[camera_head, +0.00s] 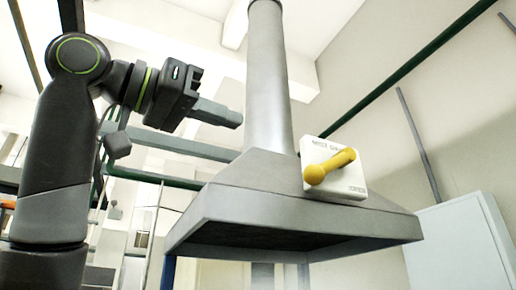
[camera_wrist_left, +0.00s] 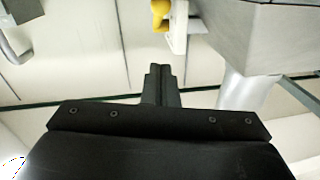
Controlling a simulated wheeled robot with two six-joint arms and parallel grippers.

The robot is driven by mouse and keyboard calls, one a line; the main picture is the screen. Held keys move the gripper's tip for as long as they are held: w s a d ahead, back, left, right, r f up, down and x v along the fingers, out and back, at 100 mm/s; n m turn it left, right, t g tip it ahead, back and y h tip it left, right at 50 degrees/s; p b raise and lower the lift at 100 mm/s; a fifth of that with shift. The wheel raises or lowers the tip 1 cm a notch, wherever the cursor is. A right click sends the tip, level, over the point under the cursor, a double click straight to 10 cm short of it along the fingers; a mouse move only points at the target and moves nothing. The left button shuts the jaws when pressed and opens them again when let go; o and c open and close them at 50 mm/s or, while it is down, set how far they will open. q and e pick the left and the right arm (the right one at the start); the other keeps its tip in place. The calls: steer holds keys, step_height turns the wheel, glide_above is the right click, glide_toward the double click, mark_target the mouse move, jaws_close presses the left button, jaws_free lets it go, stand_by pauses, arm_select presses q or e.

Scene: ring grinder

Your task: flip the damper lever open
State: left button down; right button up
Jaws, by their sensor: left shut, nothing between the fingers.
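The damper lever (camera_head: 331,166) is a yellow handle on a white plate (camera_head: 352,185) fixed to the sloping front of a grey metal hood (camera_head: 260,180). It tilts, with its thick end at lower left and its other end at upper right. My left gripper (camera_head: 238,120) is shut and empty, to the left of the lever and a little higher, apart from it. In the left wrist view the shut fingers (camera_wrist_left: 160,70) point up the picture, and the yellow lever (camera_wrist_left: 160,14) shows at the top edge, partly cut off. My right gripper is not in view.
A round grey duct (camera_head: 268,75) rises from the hood behind my left fingers. The hood's lower rim (camera_head: 300,234) juts out below the lever. A green pipe (camera_head: 410,65) runs along the right wall, and a pale cabinet (camera_head: 460,245) stands at lower right.

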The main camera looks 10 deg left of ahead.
arm_select(q)
steer(key=p, duration=0.5)
glide_toward(330, 166)
step_height(330, 166, up, 4)
steer(key=a, duration=0.1)
steer(key=w+d+f, duration=0.2)
steer(key=f, duration=0.1)
steer(key=shift+w+f+p, duration=0.2)
steer(key=shift+w+p, duration=0.2)
